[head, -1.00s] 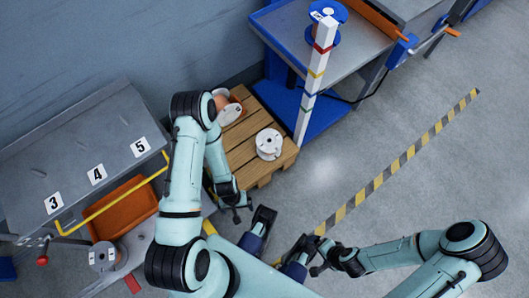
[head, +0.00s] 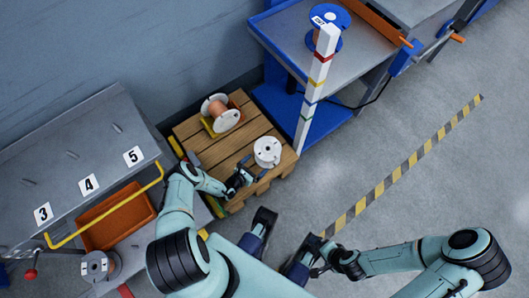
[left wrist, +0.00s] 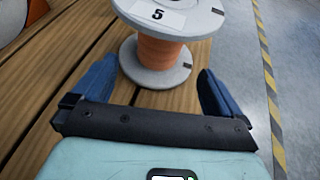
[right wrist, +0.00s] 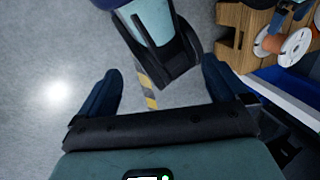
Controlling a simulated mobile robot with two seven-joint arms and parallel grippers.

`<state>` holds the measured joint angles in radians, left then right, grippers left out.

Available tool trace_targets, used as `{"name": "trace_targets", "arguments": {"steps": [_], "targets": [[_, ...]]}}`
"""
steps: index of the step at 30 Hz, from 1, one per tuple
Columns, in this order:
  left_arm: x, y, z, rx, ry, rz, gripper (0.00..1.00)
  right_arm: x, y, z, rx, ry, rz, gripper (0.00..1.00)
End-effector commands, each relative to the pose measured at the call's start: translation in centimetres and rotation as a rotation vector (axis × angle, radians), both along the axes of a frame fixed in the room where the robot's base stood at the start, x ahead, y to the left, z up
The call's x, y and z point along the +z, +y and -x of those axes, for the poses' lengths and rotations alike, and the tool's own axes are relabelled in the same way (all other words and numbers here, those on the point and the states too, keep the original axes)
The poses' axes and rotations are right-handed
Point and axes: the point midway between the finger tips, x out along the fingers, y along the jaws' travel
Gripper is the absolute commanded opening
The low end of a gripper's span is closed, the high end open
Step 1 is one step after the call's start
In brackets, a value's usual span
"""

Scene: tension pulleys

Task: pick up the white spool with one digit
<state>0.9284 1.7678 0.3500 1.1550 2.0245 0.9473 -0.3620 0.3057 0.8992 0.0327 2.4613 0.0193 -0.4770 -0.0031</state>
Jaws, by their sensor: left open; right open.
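The white spool (head: 267,151) stands upright on the wooden pallet, with copper-coloured winding between white flanges. In the left wrist view, the spool (left wrist: 158,60) shows a label with the single digit 5 on its top flange. My left gripper (head: 245,176) is open and low over the pallet, just short of the spool. In the left wrist view its fingers (left wrist: 157,88) point at the spool from either side, and nothing is gripped. My right gripper (right wrist: 158,85) is open and empty over the floor, far from the spool. The right wrist view also shows the spool (right wrist: 298,43).
A second spool (head: 218,113) lies on its side on the pallet (head: 240,106). Another spool (head: 97,266) stands at lower left near an orange bin (head: 112,215). A blue-flanged spool (head: 331,16) is on the workbench at the back. A white striped post (head: 317,85) rises beside the pallet.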

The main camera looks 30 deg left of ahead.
Motion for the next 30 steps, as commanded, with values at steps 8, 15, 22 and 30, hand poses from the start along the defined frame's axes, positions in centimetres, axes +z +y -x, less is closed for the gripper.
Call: {"name": "trace_targets", "arguments": {"steps": [8, 15, 22, 30], "targets": [[-1.0, 0.2, -2.2, 0.027, -0.007, 0.001, 1.00, -1.8, -1.0, -2.0, -0.023, -0.052, 0.026, 1.00], [-1.4, -0.6, -4.7, 0.022, -0.008, 0.000, 1.00, -3.1, -1.7, -3.5, -0.040, -0.093, 0.045, 1.00], [-2.2, -1.0, -7.1, 0.023, -0.006, 0.000, 1.00, -4.8, -3.0, -6.1, -0.067, -0.162, 0.079, 1.00], [-2.0, -1.0, -7.2, 0.024, -0.006, 0.001, 0.87, -4.6, -3.1, -6.2, -0.068, -0.165, 0.080, 1.00]]}}
